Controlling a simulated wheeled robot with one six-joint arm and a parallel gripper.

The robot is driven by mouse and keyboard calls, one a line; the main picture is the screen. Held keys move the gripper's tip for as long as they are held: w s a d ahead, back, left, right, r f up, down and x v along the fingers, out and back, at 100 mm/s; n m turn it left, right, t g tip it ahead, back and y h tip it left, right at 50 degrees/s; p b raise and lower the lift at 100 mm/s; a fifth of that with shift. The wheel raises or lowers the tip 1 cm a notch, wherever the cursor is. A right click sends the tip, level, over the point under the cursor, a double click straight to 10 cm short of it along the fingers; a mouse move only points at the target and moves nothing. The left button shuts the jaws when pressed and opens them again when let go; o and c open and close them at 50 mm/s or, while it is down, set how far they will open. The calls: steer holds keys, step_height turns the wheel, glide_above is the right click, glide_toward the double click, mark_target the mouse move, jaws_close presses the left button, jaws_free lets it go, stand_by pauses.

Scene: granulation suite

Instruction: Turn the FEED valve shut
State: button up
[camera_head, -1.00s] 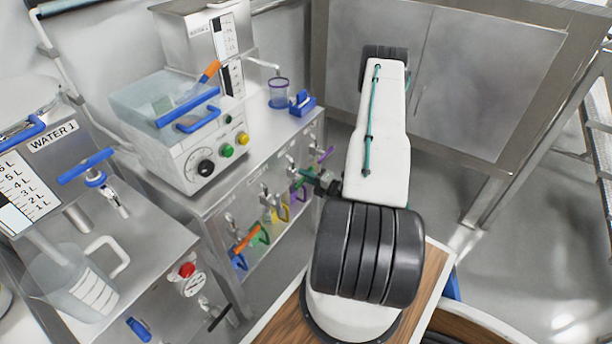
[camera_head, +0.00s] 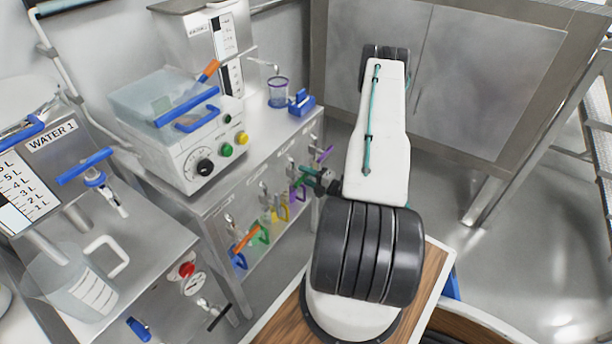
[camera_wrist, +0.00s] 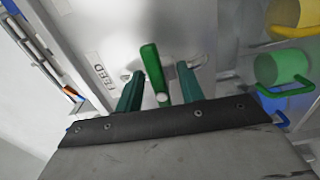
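The FEED label (camera_wrist: 103,76) is on a grey metal panel in the wrist view. Beside it a green valve lever (camera_wrist: 151,65) sticks out toward the camera, its rounded end lying between my two teal fingers. My gripper (camera_wrist: 160,85) is open, with a finger on each side of the lever and visible gaps to both. In the head view my gripper (camera_head: 308,176) is at the front of the steel cabinet, near its right end. There the FEED lever is mostly hidden, and its label is too small to read.
The steel cabinet (camera_head: 215,205) carries several other valves with coloured handles. A yellow (camera_wrist: 288,12) and a green cylinder (camera_wrist: 280,66) show at the right in the wrist view. Floor is open at right.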

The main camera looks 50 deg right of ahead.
steer(key=s, duration=0.7)
steer(key=shift+s+d, duration=0.25)
steer(key=shift+s, duration=0.1)
stand_by(0.5)
